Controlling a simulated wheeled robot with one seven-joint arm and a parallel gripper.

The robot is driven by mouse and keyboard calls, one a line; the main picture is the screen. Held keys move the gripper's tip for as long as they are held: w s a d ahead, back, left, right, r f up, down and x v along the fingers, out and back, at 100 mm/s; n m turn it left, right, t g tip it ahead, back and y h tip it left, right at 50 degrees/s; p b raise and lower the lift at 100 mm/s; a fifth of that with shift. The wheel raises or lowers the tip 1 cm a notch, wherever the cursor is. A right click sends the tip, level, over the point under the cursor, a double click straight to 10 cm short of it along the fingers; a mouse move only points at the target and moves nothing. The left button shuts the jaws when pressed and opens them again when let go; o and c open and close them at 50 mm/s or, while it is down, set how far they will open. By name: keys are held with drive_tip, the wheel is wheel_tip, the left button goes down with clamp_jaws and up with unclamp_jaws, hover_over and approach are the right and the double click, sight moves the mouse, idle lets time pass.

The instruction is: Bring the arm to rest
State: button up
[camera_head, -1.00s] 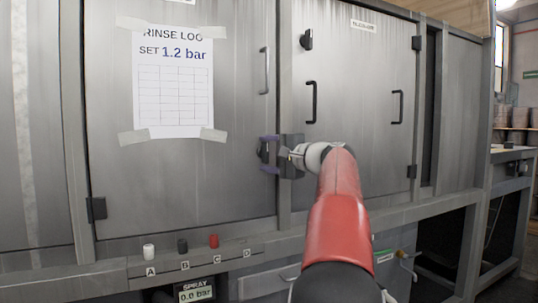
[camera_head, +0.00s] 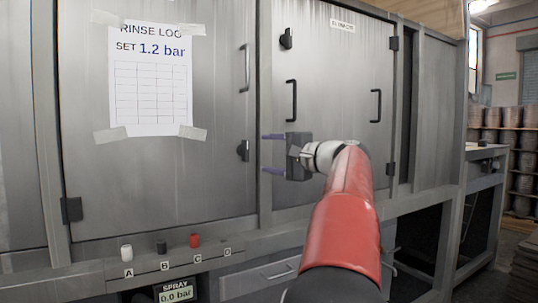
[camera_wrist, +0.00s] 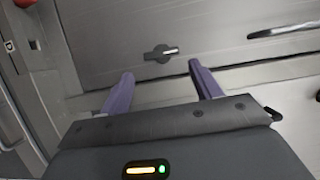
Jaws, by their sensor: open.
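My gripper (camera_head: 273,154) is open and empty in the head view, its two purple fingers pointing left, in front of the steel cabinet. It stands to the right of a dark latch (camera_head: 243,150) on the left door (camera_head: 215,190) and looks apart from it. The wrist view shows both purple fingers (camera_wrist: 160,95) spread, with nothing between them. The left door looks shut.
The right door (camera_head: 340,150) has two dark handles and a latch (camera_head: 286,39). A paper rinse log (camera_head: 150,85) is taped to the left door. Below are white, dark and red knobs (camera_head: 195,240) and a spray display (camera_head: 174,292) reading 0.0 bar. Racks (camera_head: 510,135) stand far right.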

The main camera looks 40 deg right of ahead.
drive_tip(key=shift+a, duration=0.1)
drive_tip(key=s+a+f+n+g+y+p, duration=0.15)
drive_tip(key=a+f+n+g, duration=0.35)
drive_tip(key=a, duration=0.8)
drive_tip(key=s+a+f+n+g+p, duration=0.1)
drive_tip(key=a+f+g+p, duration=0.1)
drive_tip(key=a+f, duration=0.75)
drive_tip(key=s+a+f+n+g+h+p, duration=0.1)
drive_tip(key=s+a+f+n+g+h, duration=0.1)
drive_tip(key=s+a+f+n, duration=0.3)
drive_tip(key=s+a+f+n+g+h+p, duration=0.1)
drive_tip(key=s+a+f+n+g+h, duration=0.1)
drive_tip(key=s+a+f+n, duration=0.3)
drive_tip(key=s+a+f+g, duration=0.1)
drive_tip(key=s+a+f, duration=0.2)
drive_tip(key=s+f, duration=0.3)
drive_tip(key=shift+s+a+p, duration=0.15)
drive_tip(key=shift+s+p, duration=0.2)
drive_tip(key=shift+s, duration=0.75)
